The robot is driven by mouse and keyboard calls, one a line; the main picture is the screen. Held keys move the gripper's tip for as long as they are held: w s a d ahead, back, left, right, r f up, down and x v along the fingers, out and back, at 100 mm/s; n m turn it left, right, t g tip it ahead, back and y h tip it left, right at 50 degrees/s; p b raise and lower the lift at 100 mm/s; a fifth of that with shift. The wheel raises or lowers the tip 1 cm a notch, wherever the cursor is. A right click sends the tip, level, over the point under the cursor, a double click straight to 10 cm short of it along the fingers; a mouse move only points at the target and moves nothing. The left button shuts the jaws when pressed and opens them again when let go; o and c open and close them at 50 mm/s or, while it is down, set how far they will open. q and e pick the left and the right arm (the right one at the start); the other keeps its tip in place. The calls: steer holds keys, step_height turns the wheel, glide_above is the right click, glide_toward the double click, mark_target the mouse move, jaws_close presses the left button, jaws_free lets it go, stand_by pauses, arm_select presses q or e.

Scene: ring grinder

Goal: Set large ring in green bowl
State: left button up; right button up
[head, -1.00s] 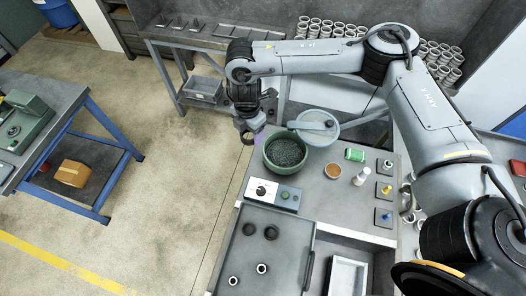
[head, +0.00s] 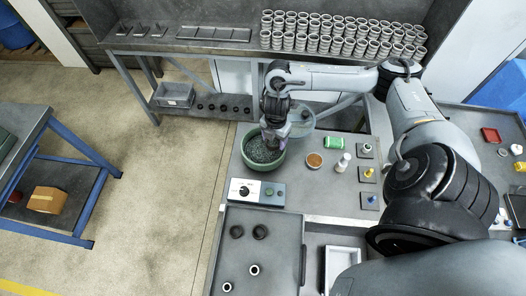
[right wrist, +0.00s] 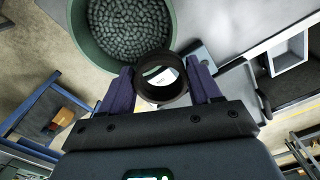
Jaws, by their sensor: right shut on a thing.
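The green bowl (head: 247,161), full of dark grey pellets, stands on the bench's left part. In the right wrist view the bowl (right wrist: 77,28) is at the top. My right gripper (head: 274,141) points down over the right part of the bowl and hides some of its rim. In the right wrist view the gripper (right wrist: 163,84) is shut on a dark large ring (right wrist: 164,95), pinched between two purple fingers. The ring's open hole faces the camera. Its height over the pellets is hard to judge. My left gripper is not in view.
A round pale lid (head: 303,123) lies behind the bowl. A control box (head: 257,192) stands in front of it. A tray (head: 233,267) holds two dark and two light rings. A small orange-brown dish (head: 314,160), green container (head: 333,142) and white bottle (head: 343,162) stand right.

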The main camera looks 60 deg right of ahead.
steer(key=s+d+f, duration=0.1)
steer(key=s+f, duration=0.2)
steer(key=s, duration=0.2)
steer(key=b, duration=0.1)
glide_above(264, 150)
step_height(264, 150, down, 8)
steer(key=shift+r, duration=0.15)
steer(key=shift+f, duration=2)
steer(key=shift+f, duration=0.1)
steer(key=o, duration=1.2)
